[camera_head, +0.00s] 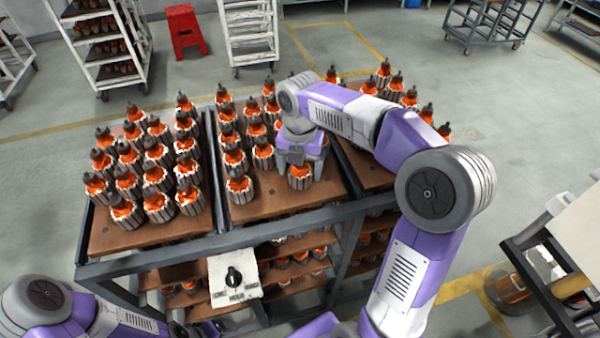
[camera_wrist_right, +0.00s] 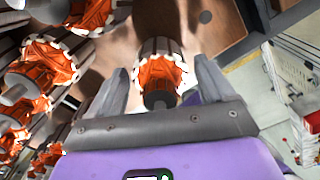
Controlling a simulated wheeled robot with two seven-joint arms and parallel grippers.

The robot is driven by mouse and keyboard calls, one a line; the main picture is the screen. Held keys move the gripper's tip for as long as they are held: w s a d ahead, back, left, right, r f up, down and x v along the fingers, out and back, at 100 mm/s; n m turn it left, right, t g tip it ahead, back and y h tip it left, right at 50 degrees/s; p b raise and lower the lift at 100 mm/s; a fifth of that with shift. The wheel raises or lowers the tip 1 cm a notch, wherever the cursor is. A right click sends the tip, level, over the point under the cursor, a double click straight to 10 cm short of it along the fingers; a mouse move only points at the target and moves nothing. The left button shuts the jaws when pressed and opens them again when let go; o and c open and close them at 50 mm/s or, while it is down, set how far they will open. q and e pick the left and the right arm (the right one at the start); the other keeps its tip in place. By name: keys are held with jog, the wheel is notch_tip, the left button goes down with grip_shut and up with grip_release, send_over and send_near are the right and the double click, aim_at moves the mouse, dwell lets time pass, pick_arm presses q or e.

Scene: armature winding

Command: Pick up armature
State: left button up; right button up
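An armature with orange windings and dark ribbed sides (camera_head: 299,181) stands upright near the front of the middle wooden tray (camera_head: 268,205). My right gripper (camera_head: 302,163) is directly above it, pointing down. In the right wrist view the same armature (camera_wrist_right: 160,72) sits between the two grey fingers of my right gripper (camera_wrist_right: 161,68). The fingers are spread, with a visible gap on each side of the armature, so the gripper is open. My left arm shows only at the bottom left of the head view, and its gripper is out of view.
Several armatures (camera_head: 235,160) stand close by on the left of the middle tray. A left tray (camera_head: 140,233) and a partly hidden right tray (camera_head: 372,176) hold more. A control box with a dark knob (camera_head: 234,277) is at the rack's front. Bare tray lies right of the armature.

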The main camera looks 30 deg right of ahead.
grip_shut()
notch_tip(320, 180, up, 10)
jog(key=shift+r+p, duration=0.1)
jog(key=shift+p, duration=0.55)
